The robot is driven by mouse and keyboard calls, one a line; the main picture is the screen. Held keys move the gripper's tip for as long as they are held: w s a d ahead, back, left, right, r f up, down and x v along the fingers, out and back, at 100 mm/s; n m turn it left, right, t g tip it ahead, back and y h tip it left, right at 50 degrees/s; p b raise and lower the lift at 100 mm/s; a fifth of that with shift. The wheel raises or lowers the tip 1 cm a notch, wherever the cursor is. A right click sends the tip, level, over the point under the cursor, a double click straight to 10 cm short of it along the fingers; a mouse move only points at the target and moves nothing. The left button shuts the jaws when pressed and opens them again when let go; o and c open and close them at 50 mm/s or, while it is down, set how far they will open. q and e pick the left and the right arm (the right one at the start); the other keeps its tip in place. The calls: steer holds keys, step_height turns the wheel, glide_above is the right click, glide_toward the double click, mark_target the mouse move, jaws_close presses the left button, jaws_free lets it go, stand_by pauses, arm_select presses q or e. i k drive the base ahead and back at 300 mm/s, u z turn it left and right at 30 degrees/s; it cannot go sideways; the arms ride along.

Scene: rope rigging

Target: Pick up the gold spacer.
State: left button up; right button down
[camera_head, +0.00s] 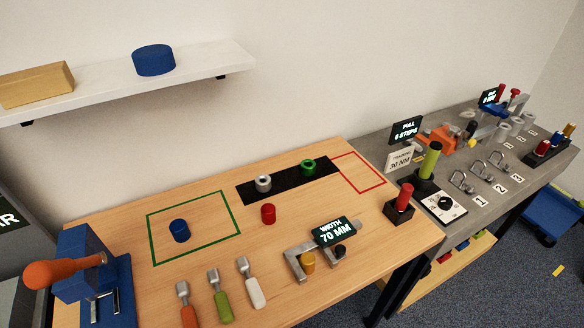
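A short gold cylinder (307,261) stands on the wooden table, between the jaws of a grey caliper-like gauge (293,262). A second small gold piece (570,129) stands in a black rack (546,153) at the far right, beside a blue and a red one. I cannot tell from their look alone which of the two gold pieces is the spacer. Neither of my grippers shows in the head view.
A display reading WIDTH 70 MM (335,232) stands by the gauge. Blue (180,231) and red (268,214) cylinders and several tools stand or lie on the wooden table. A blue fixture with an orange handle (63,271) is at left. A grey bench (462,211) adjoins at right.

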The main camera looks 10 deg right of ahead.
mark_target(308, 260)
steer(key=u, duration=1.1)
steer(key=k, duration=0.8)
steer(key=z, duration=0.6)
